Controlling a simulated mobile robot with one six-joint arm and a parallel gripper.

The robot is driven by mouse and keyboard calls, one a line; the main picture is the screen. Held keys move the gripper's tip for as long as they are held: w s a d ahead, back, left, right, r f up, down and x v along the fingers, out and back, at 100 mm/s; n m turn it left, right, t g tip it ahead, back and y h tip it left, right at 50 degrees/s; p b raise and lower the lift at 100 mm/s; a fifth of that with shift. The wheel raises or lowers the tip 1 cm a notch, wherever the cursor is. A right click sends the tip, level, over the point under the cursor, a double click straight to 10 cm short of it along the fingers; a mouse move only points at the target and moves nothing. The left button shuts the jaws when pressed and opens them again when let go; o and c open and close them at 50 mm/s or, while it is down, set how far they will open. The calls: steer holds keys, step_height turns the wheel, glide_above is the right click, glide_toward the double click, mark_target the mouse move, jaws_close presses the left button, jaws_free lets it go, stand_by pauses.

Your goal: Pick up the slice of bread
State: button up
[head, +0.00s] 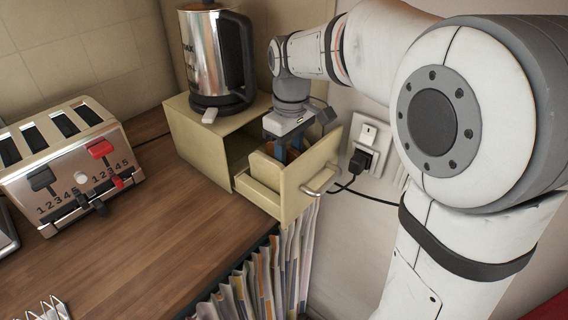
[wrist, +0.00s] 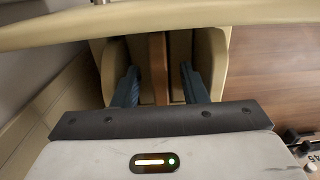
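The slice of bread (wrist: 158,62) shows in the wrist view as a narrow brown strip, seen edge-on in the open drawer. In the head view a small brown patch of it (head: 293,155) shows behind my fingers. My gripper (wrist: 160,82) points down into the drawer with its two dark blue fingers apart, one on each side of the slice. Gaps show between the fingers and the slice. In the head view my gripper (head: 282,145) is over the cream drawer (head: 290,193), which is pulled out of a cream box (head: 201,145). The slice's lower part is hidden.
A steel kettle (head: 207,58) stands on the box. A toaster (head: 72,165) sits on the wooden counter (head: 150,240) at left. A plug and cable (head: 358,161) are at the wall beside the drawer. Files (head: 270,270) stand below the counter edge. Mid-counter is clear.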

step_height(320, 180, down, 2)
steer(key=shift+f, duration=0.2)
jaws_close()
stand_by(0.4)
